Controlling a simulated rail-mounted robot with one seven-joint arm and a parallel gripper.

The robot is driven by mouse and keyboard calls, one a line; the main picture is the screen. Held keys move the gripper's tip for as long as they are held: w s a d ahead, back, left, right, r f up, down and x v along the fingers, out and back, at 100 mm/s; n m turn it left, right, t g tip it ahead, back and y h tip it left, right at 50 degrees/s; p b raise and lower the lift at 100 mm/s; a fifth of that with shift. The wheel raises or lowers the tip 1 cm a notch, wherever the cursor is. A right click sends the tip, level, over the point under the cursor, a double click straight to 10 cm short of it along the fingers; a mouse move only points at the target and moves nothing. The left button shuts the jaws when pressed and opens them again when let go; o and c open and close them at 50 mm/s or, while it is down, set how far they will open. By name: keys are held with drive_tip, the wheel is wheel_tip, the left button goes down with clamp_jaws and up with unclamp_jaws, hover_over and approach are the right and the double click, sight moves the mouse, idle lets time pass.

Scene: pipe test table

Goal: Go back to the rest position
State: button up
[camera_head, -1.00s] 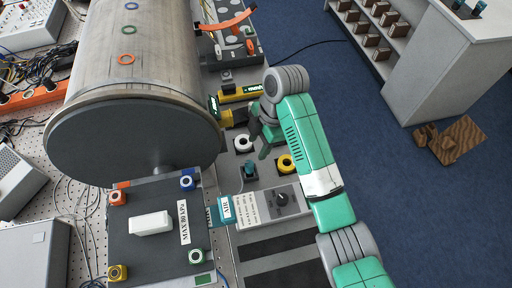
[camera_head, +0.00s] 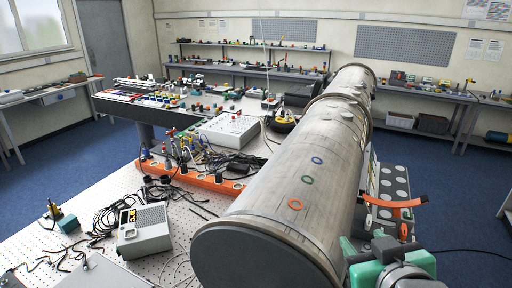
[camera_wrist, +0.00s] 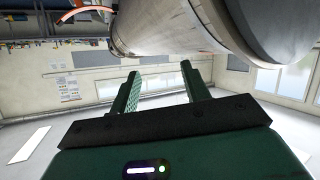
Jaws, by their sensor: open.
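My gripper (camera_wrist: 160,76) shows in the wrist view with its two green fingers apart and nothing between them. The fingers point toward the room's far walls and windows, and the grey pipe is above them in that picture. In the head view, part of my green and grey arm shows at the bottom right, right of the large grey pipe (camera_head: 300,180). Most of the arm is cut off by the picture edge, and I cannot make out the fingers there.
An orange curved handle (camera_head: 396,202) stands close beyond my arm. Left of the pipe are a perforated table (camera_head: 100,212), an orange socket strip (camera_head: 190,176), a grey box (camera_head: 145,230) and loose cables. Shelves (camera_head: 250,67) line the far wall.

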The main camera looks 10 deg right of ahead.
drive_tip(key=a+r+n+t+y, duration=0.1)
drive_tip(key=a+r+t, duration=0.1)
drive_tip(key=a+r, duration=0.35)
drive_tip(key=a+r+t+y, duration=0.1)
drive_tip(key=a+r+t, duration=0.1)
drive_tip(key=a, duration=0.6)
drive_tip(key=a+r+n+t+y, duration=0.1)
drive_tip(key=a+r+t, duration=0.15)
drive_tip(key=a, duration=0.45)
drive_tip(key=s+a+r+m+t+p, duration=0.1)
drive_tip(key=s+a+r+t+p, duration=0.2)
drive_tip(key=r, duration=0.4)
drive_tip(key=s+a+r+m+t+p, duration=0.1)
drive_tip(key=s+a+r+t, duration=0.1)
drive_tip(key=s+r, duration=0.5)
wheel_tip(320, 180, up, 14)
drive_tip(key=w+p, duration=0.1)
drive_tip(key=p, duration=1.2)
drive_tip(key=shift+w+r, duration=0.15)
drive_tip(key=shift+w, duration=0.15)
